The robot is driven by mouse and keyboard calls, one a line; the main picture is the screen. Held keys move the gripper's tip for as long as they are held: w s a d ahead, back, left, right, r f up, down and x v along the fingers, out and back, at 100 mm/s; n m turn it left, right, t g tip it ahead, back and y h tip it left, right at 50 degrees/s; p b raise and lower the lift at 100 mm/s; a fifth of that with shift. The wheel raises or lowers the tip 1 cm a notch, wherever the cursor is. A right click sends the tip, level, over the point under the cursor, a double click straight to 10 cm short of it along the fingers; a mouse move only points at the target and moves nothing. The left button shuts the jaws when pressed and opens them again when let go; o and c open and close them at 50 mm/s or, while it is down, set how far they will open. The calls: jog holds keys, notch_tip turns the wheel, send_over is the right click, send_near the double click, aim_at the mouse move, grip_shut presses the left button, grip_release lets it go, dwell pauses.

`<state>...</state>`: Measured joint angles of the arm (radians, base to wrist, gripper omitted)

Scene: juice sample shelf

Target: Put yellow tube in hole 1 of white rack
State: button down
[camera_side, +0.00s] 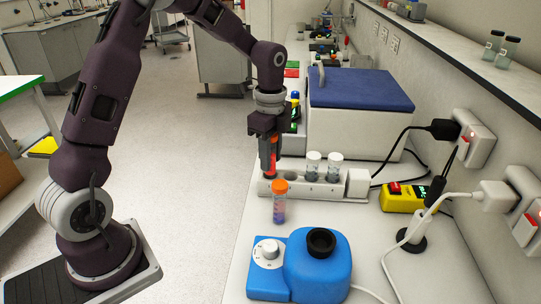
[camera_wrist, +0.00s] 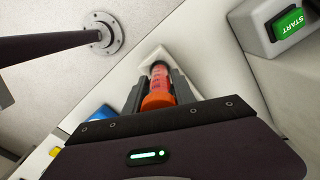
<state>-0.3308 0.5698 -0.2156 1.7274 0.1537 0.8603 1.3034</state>
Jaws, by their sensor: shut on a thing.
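My gripper (camera_side: 269,158) is shut on a tube with red contents (camera_side: 272,164). It holds the tube upright over the left end of the white rack (camera_side: 308,189); I cannot tell whether the tube's lower end is inside a hole. In the wrist view, the held tube (camera_wrist: 160,83) has an orange cap and sits between the fingers of my gripper (camera_wrist: 160,88). No clearly yellow tube shows. The rack's left hole is hidden.
An orange-capped tube with purple contents (camera_side: 279,203) stands in front of the rack. A blue mixer (camera_side: 318,270) is nearer the camera. A blue-lidded white box (camera_side: 350,122) stands behind. A yellow device (camera_side: 409,198) and cables are at the right.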

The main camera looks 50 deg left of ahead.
jog(key=shift+f, duration=1.55)
dwell(0.4)
jog(key=shift+r, duration=0.1)
jog(key=shift+r, duration=1.5)
jog(key=c, duration=0.9)
grip_release()
jog(key=shift+c, duration=0.2)
